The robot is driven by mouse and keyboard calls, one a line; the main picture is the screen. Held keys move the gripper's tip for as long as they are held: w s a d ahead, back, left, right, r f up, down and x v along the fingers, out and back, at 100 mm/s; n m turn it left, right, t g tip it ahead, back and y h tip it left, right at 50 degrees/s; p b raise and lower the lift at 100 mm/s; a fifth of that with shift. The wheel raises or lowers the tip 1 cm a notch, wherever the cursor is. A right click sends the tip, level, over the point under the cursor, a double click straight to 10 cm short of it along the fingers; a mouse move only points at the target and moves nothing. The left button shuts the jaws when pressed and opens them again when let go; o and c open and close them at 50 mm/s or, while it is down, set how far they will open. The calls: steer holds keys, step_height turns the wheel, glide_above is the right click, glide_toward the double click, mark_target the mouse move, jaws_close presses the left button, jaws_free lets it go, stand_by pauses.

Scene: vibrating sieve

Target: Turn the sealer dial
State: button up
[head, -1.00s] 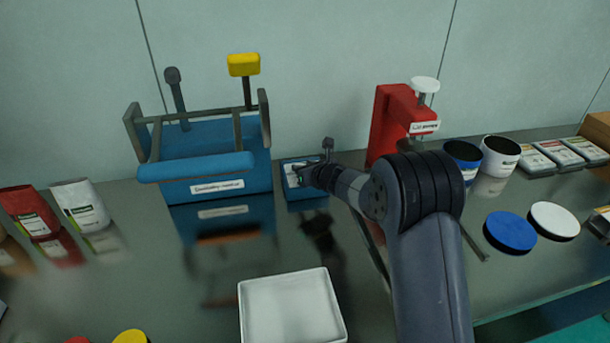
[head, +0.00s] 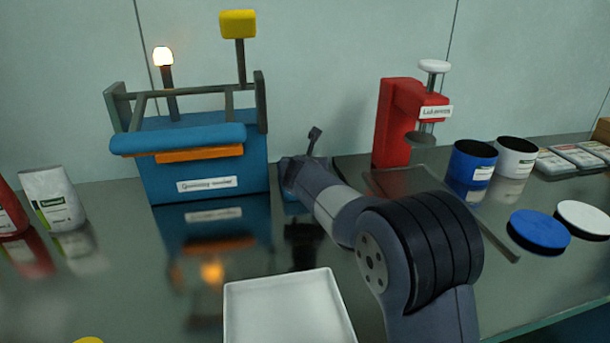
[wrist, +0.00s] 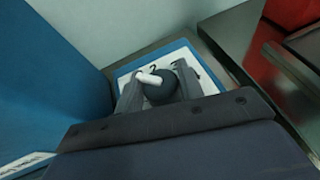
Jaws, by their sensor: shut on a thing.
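The sealer dial (wrist: 163,92) is a dark round knob with a white pointer, on the white face of a small blue box (wrist: 207,67). In the wrist view my gripper (wrist: 160,88) has one finger on each side of the dial and is shut on it.
A red press (head: 393,125) stands right of my arm. A white tray (head: 232,315) lies in front. Blue (head: 472,160) and white (head: 515,157) cups, a blue disc (head: 540,230) and a white disc (head: 585,217) are at right. A white pouch (head: 52,197) stands at left.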

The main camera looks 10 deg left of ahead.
steer(key=shift+a+m+h, duration=0.15)
steer(key=shift+m+h, duration=0.75)
steer(key=shift+h, duration=0.1)
steer(key=shift+r+m+h+p, duration=0.25)
steer(key=shift+m+h+p, duration=0.55)
steer(key=shift+h+p, duration=0.35)
steer(key=m+h+p, duration=0.2)
steer(key=h+p, duration=0.1)
steer(key=p, duration=0.2)
steer(key=shift+m+g, duration=0.3)
steer(key=shift+m, duration=0.1)
steer(key=shift+f+m+h+p, duration=0.1)
steer(key=shift+m+h+p, duration=0.2)
steer(key=shift+p, duration=0.15)
steer(key=shift+f, duration=0.15)
steer(key=o, duration=1)
steer(key=v, duration=0.7)
steer(key=shift+s+p, duration=0.2)
steer(key=shift+p, duration=0.1)
